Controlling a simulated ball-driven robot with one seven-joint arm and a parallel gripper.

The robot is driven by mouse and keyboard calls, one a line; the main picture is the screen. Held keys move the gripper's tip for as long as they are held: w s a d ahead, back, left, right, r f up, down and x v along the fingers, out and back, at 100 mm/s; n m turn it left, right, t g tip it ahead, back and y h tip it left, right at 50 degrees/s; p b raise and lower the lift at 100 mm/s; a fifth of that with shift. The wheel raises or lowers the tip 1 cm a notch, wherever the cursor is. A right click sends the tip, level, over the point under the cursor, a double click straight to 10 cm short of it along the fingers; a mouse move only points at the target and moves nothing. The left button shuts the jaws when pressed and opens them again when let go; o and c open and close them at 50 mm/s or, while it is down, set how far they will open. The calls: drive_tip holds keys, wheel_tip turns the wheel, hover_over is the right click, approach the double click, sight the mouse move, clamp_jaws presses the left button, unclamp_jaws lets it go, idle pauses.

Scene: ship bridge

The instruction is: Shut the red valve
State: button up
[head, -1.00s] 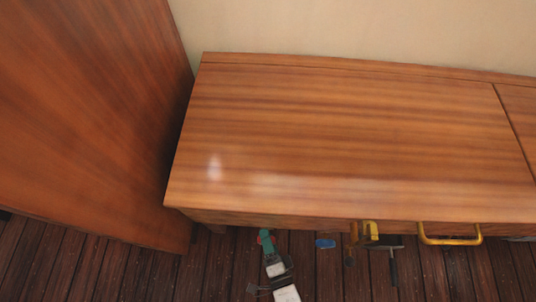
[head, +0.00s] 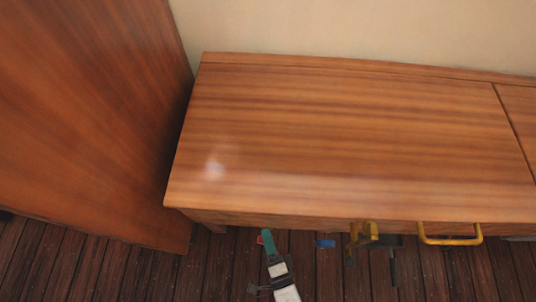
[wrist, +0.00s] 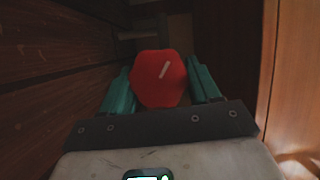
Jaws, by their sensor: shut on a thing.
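In the head view my gripper (head: 266,236) shows below the cabinet's front edge at lower centre. The valve's stem and mount are hidden.
A wooden cabinet (head: 340,130) with a bare top spans the view. A tall wooden panel (head: 85,110) stands at left. A small blue object (head: 325,243) is right of my gripper. Yellow handles (head: 450,240) project from the cabinet front. Dark plank floor (head: 130,275) lies below.

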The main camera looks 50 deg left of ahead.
drive_tip(key=shift+w, duration=0.15)
drive_tip(key=o, duration=1)
drive_tip(key=shift+o, duration=0.2)
drive_tip(key=p+v, duration=0.2)
drive_tip(key=v, duration=0.9)
